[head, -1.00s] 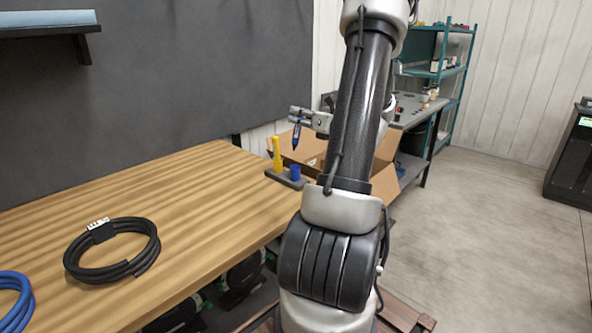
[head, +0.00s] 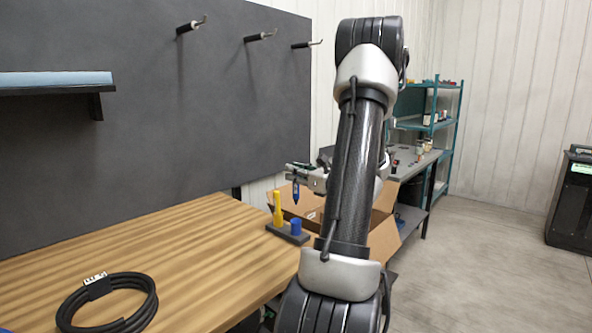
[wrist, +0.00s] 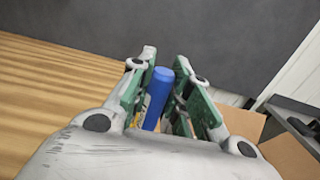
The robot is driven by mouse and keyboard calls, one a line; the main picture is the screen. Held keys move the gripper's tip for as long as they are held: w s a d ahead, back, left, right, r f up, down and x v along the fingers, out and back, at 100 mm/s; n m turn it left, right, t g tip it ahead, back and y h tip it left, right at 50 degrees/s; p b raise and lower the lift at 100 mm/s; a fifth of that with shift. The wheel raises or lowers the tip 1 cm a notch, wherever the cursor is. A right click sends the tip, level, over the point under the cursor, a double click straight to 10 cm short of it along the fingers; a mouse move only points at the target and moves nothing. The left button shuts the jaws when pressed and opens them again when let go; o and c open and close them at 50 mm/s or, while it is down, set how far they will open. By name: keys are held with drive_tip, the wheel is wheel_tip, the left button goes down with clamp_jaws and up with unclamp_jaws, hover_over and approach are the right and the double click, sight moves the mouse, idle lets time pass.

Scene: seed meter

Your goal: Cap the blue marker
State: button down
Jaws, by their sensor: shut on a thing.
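My gripper (head: 297,176) is shut on the blue marker (head: 296,194), which points tip-down in the head view. In the wrist view the blue marker (wrist: 158,95) stands between the two green-padded fingers. A blue cap (head: 296,226) sits upright in a dark holder (head: 291,238) near the right end of the wooden table. The marker hangs above the blue cap, with a visible gap between tip and cap. A yellow marker or capped piece (head: 277,209) stands in the same holder, left of the blue cap. The cap's opening cannot be made out.
The wooden table (head: 150,250) is mostly clear, with a coiled black cable (head: 110,305) at the front left. An open cardboard box (head: 384,238) stands just beyond the table's right end. A dark panel (head: 200,120) rises behind the table.

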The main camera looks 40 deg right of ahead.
hover_over(296, 203)
drive_tip(key=shift+w+d+f, duration=0.1)
drive_tip(key=shift+w+f, duration=0.05)
drive_tip(key=shift+f, duration=1.1)
drive_tip(key=shift+w+d+f, duration=0.1)
drive_tip(key=shift+f, duration=1.15)
drive_tip(key=shift+f, duration=0.45)
drive_tip(key=shift+f, duration=0.45)
drive_tip(key=shift+f, duration=0.65)
drive_tip(key=shift+f, duration=0.35)
drive_tip(key=shift+f, duration=0.7)
idle(0.3)
drive_tip(key=c, duration=1.3)
unclamp_jaws()
drive_tip(key=shift+o, duration=0.2)
